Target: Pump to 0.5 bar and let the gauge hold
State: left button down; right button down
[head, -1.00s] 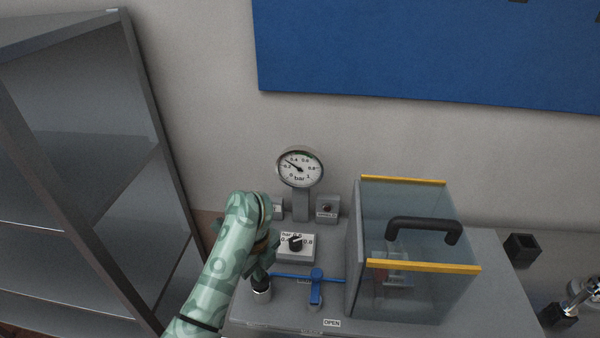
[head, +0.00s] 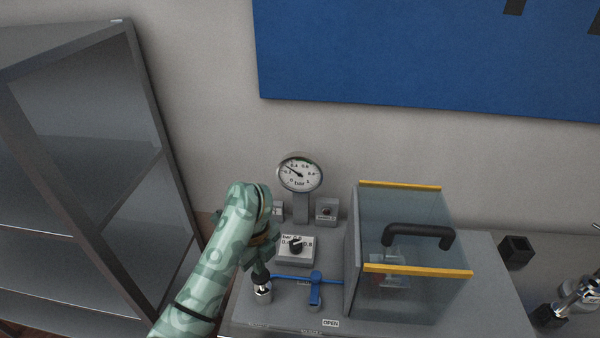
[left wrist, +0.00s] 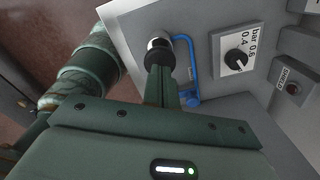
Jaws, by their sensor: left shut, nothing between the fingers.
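The pressure gauge (head: 299,173) stands on a post at the back of the grey unit. Its needle points up-left, roughly between 0.2 and 0.4 bar, left of a green mark. The pump plunger (head: 262,290), a silver cylinder with a black top, is at the unit's front left; it also shows in the left wrist view (left wrist: 160,50). My left gripper (head: 261,272) is shut and empty, its tips right at the black top; whether they touch it I cannot tell. A blue valve lever (head: 316,287) is right of the plunger, near an OPEN label.
A selector knob (head: 296,247) on a white scale panel sits behind the lever. A clear chamber (head: 415,290) with yellow edges and a black handle stands at right. A small indicator box (head: 326,210) is by the gauge. A metal shelf (head: 80,190) stands at left.

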pick_arm(q)
jog(key=shift+f+b, duration=1.8)
jog(key=shift+f, duration=0.5)
jog(key=shift+r+p, duration=1.85)
jog(key=shift+r, duration=0.5)
jog(key=shift+r, duration=0.1)
jog(key=shift+a, duration=0.1)
